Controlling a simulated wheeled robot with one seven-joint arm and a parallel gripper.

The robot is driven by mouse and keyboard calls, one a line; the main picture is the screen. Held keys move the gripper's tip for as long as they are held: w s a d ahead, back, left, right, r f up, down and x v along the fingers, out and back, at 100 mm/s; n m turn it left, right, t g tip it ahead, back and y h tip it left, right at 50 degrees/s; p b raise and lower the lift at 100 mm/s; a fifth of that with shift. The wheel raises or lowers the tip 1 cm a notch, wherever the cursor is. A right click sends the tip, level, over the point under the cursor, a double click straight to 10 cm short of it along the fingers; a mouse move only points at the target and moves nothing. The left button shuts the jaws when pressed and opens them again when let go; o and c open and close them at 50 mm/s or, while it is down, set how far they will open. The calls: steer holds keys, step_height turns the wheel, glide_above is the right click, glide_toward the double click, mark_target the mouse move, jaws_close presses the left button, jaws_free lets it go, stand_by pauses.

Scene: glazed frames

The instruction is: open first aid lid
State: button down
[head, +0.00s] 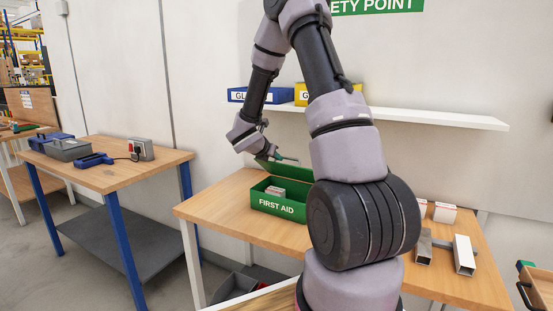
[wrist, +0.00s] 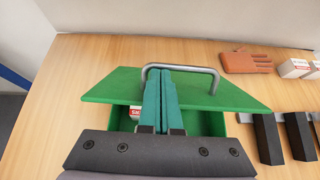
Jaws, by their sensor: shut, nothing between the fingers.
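The green first aid box (head: 277,206) stands on the wooden table, with white packs (head: 275,191) visible inside. Its green lid (head: 290,171) is raised and tilted over the back of the box, leaving the front open. In the wrist view the lid (wrist: 110,89) spans the picture, with a grey bar handle (wrist: 205,70) along its far side. My gripper (head: 287,158) is at the raised lid. Its teal fingers (wrist: 166,72) are shut together and empty, tips at the handle's bar; whether they touch it I cannot tell. A red and white pack (wrist: 135,112) shows beneath the lid.
A white wall shelf (head: 420,116) with a blue bin (head: 237,95) and a yellow bin (head: 300,95) is behind. An orange glove (wrist: 240,64) and white boxes (wrist: 295,68) lie right of the box. Metal tubes (head: 464,256) are at the table's right. Table left of the box is clear.

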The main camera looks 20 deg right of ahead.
steer(key=shift+w+d+r+y, duration=0.2)
steer(key=shift+d+r+y, duration=0.1)
steer(key=shift+r, duration=0.05)
steer(key=shift+w+d+r+g+y, duration=0.45)
steer(key=shift+d+r+g+y, duration=0.1)
steer(key=shift+d, duration=0.15)
steer(key=w+d+r, duration=0.2)
steer(key=w+d, duration=0.2)
steer(key=d, duration=0.1)
steer(key=shift+d+y, duration=0.35)
steer(key=shift+d, duration=0.05)
steer(key=shift+w+g, duration=0.1)
steer(key=shift+g, duration=0.15)
